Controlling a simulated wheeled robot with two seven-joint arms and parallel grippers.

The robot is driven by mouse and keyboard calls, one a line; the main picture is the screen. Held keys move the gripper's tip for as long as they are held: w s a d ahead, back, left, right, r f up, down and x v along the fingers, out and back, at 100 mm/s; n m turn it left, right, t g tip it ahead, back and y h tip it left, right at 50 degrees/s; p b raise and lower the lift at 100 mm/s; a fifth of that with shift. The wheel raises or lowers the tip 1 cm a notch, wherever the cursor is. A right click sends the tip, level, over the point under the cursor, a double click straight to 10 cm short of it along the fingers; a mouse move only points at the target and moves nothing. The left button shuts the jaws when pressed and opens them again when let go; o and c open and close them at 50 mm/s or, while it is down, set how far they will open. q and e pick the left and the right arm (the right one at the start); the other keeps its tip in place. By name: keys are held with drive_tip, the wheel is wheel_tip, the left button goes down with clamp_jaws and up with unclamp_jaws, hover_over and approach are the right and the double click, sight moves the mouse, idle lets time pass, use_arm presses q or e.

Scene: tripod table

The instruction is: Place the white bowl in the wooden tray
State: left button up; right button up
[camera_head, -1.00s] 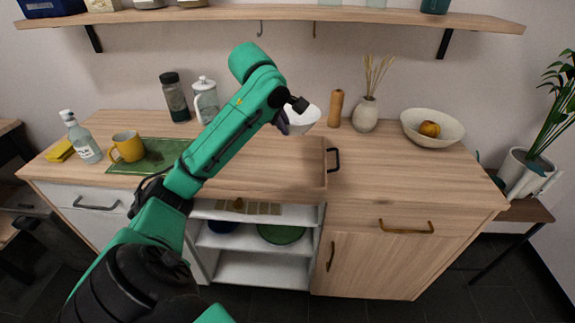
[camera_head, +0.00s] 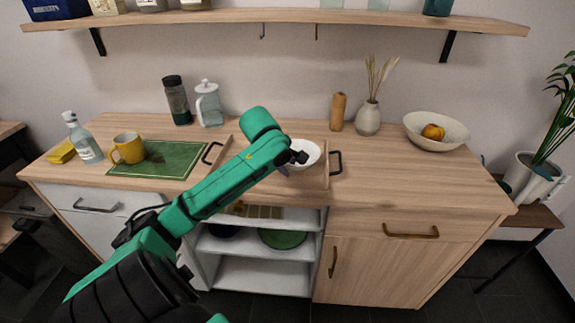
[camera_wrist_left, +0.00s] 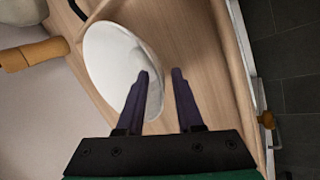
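The white bowl (camera_head: 306,151) sits inside the right part of the wooden tray (camera_head: 327,172), near its right wall. In the left wrist view the bowl (camera_wrist_left: 105,60) shows as a white oval. My left gripper (camera_head: 290,166) is at the bowl's near left side, and my forearm hides much of the tray's middle. In the wrist view, the two dark fingers (camera_wrist_left: 160,72) are apart. One overlaps the bowl's inside and the other is beyond its rim, with bare wood showing between them. My right gripper is not in view.
A green mat (camera_head: 165,160) with a yellow mug (camera_head: 128,148) lies left of the tray. A wooden mill (camera_head: 337,112), a vase (camera_head: 368,118) and a fruit bowl (camera_head: 447,140) stand behind and right. The counter's right front is clear.

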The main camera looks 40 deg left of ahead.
use_arm(q)
drive_tip(key=shift+r, duration=0.1)
drive_tip(key=shift+s+r, duration=0.1)
drive_tip(key=shift+r, duration=0.2)
drive_tip(key=p+v, duration=0.1)
drive_tip(key=v, duration=1)
drive_tip(key=shift+s+r, duration=0.15)
